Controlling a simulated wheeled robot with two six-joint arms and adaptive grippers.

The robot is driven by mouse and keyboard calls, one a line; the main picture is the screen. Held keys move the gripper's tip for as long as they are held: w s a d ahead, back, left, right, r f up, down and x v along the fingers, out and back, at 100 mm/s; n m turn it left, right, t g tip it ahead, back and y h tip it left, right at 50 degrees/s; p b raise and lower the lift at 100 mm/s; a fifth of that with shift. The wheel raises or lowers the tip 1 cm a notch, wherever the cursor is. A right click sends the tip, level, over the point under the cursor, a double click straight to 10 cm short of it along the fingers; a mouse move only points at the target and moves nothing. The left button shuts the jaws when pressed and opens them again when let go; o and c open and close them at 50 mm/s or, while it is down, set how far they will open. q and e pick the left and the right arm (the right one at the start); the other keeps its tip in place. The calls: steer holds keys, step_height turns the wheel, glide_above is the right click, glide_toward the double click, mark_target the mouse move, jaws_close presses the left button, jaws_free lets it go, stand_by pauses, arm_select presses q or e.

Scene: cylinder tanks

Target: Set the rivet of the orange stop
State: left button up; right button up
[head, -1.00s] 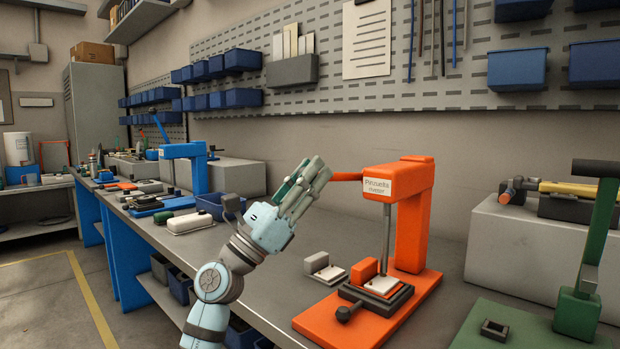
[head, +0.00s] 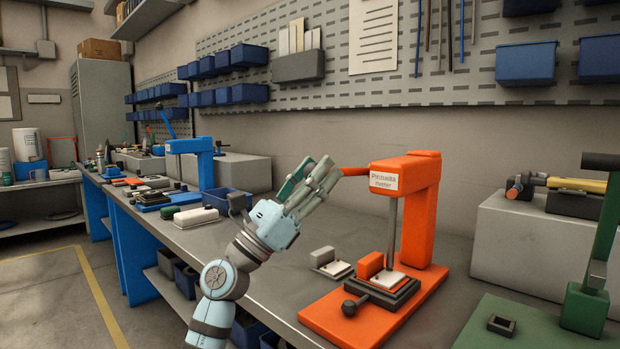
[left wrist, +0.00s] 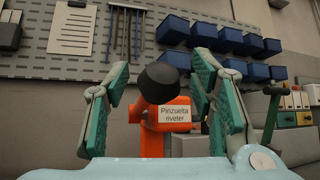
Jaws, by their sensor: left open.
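The orange riveter (head: 420,215) stands on the bench with its lever arm (head: 356,172) pointing left. An orange stop (head: 370,264) sits with a pale plate (head: 388,281) in the dark fixture (head: 381,292) on its base, below the vertical rod. My left gripper (head: 322,176) is open at the lever's left end. In the left wrist view the lever's dark round knob (left wrist: 160,82) is between the open fingers, with a gap on each side. The riveter (left wrist: 172,113) shows behind it. My right gripper is not in view.
A small grey bracket with a pale plate (head: 330,264) lies left of the riveter. A green press (head: 590,270) stands at the right. A blue press (head: 200,165) and loose parts are farther along the bench. Bare bench lies in front of the white block (head: 195,217).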

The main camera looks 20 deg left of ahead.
arm_select(q)
steer(key=v, duration=1.2)
